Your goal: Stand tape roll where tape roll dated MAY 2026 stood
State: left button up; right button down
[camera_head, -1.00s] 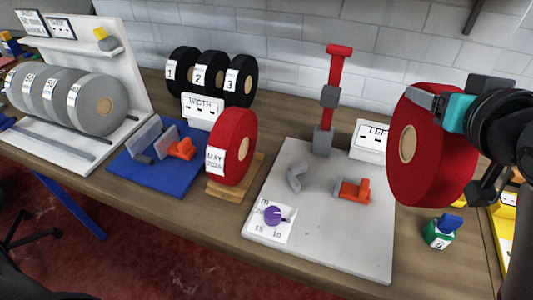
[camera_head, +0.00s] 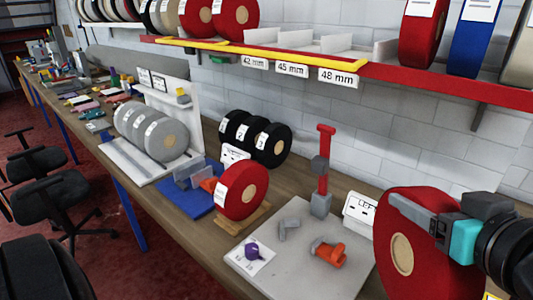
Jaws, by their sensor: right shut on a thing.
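My right gripper (camera_head: 432,222) is shut on a large red tape roll (camera_head: 405,200) with a tan core, at the right of the head view. It holds the roll upright, beside the grey plate. Another red tape roll (camera_head: 232,207) with a white label stands on a small wooden stand (camera_head: 240,217) on the bench; its label is too small to read now, but an earlier frame shows MAY. On the red shelf above, the bays over the 42 mm, 45 mm and 48 mm labels (camera_head: 291,69) hold no rolls. My left gripper is not in view.
Red rolls (camera_head: 237,15) stand left of the empty shelf bays; red and blue rolls (camera_head: 478,38) stand to the right. A yellow strip (camera_head: 250,48) edges the shelf. On the bench are a grey plate (camera_head: 285,268) with a red post, black rolls (camera_head: 273,146) and grey rolls (camera_head: 168,140).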

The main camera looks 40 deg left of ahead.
aim_at(385, 286)
jog(key=shift+s+r, duration=0.1)
notch_tip(385, 286, down, 20)
jog(key=b, duration=0.5)
jog(key=shift+b, duration=0.3)
jog(key=shift+c, duration=0.6)
grip_release()
jog(key=shift+f, duration=0.25)
